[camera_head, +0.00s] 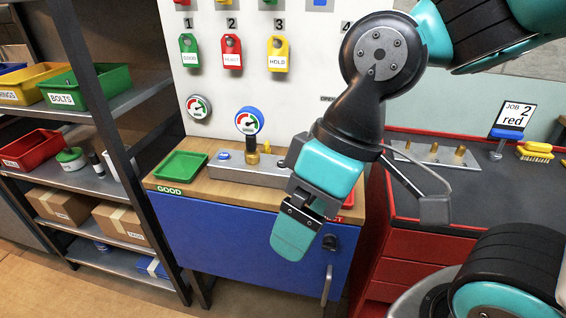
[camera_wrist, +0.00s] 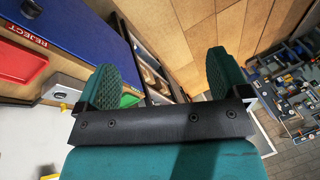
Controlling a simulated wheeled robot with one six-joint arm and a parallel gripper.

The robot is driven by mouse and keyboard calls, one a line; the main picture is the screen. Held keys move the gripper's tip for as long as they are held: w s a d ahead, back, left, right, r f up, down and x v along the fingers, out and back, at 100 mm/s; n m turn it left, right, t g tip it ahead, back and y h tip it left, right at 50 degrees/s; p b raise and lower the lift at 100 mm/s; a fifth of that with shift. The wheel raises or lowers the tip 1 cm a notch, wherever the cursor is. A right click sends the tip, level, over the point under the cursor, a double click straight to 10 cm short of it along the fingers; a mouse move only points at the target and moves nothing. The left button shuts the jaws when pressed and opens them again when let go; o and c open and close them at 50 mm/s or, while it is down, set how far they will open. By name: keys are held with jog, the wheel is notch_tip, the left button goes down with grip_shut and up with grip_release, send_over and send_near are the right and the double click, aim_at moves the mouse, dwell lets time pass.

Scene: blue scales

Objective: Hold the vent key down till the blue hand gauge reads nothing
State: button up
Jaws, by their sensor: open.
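The blue-rimmed gauge (camera_head: 249,121) stands upright on a brass fitting (camera_head: 253,156) on a grey metal block (camera_head: 230,172) on the bench. Its dial has coloured zones, but the needle is too small to read. A small blue piece (camera_head: 223,155) sits on the block left of the fitting; I cannot tell whether it is the vent key. My gripper (camera_head: 293,235) hangs in front of the blue bench front, to the right of and nearer than the gauge. In the wrist view my gripper (camera_wrist: 163,80) is open, with nothing held between its fingers.
A green tray (camera_head: 181,167) lies at the bench's left. A red REJECT tray (camera_wrist: 22,62) shows in the wrist view. A grey-rimmed gauge (camera_head: 198,106) is on the back panel. A shelf rack (camera_head: 112,106) stands left and a red-sided cabinet (camera_head: 408,248) right. My arm hides part of the bench.

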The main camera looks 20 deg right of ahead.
grip_shut()
dwell(1.6)
